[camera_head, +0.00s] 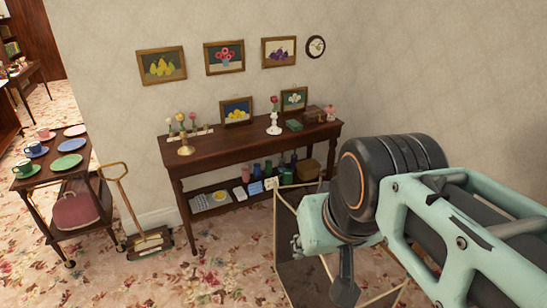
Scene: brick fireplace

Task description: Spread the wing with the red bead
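A dark panel with a thin, pale wooden edge (300,279) stands low on the floor, partly behind my arm. It may be a winged screen, but I cannot tell which part is a wing. I see no red bead; my arm hides much of the panel. My arm comes in from the right, and its mint and black end, my gripper (330,265), is in front of the panel. I cannot tell whether it touches the panel. The fingers are not clear enough to show whether they are open or shut.
A dark two-tier console table (240,150) stands against the wall, with vases, a candlestick and small boxes. A trolley (72,195) with cups and plates stands left. A carpet sweeper (148,240) leans between them. The flowered carpet (220,270) is clear in front.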

